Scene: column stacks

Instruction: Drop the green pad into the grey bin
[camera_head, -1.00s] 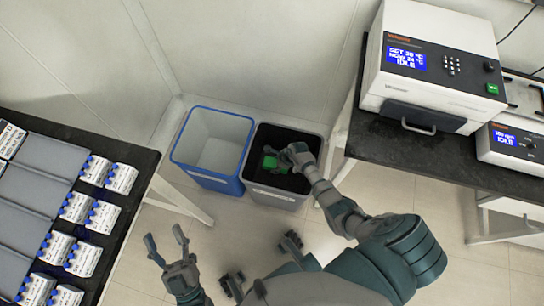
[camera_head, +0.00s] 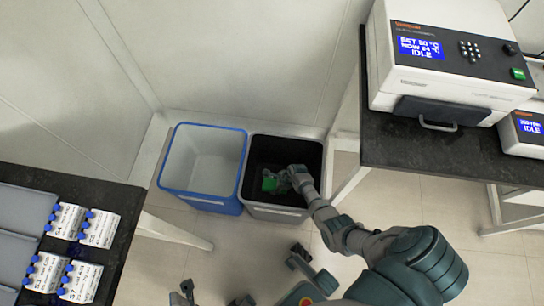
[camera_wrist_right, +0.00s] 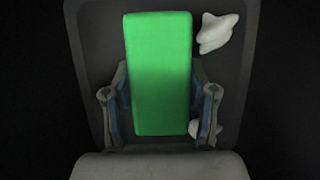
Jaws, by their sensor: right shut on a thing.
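The green pad (camera_head: 269,182) is in my right gripper (camera_head: 283,182), over the opening of the grey bin (camera_head: 276,213). In the right wrist view the pad (camera_wrist_right: 158,75) is a flat green block between the two fingers of the gripper (camera_wrist_right: 159,105), which is shut on it. The dark inside of the grey bin lies below the pad. My left gripper (camera_head: 183,297) shows only in part at the bottom edge of the head view, and its fingers are cut off.
A blue-rimmed bin (camera_head: 203,165) stands left of the grey bin. Pale crumpled scraps (camera_wrist_right: 216,33) lie inside the grey bin. A black bench with labelled bottles (camera_head: 98,228) is at left. A bench with a white machine (camera_head: 450,60) is at right.

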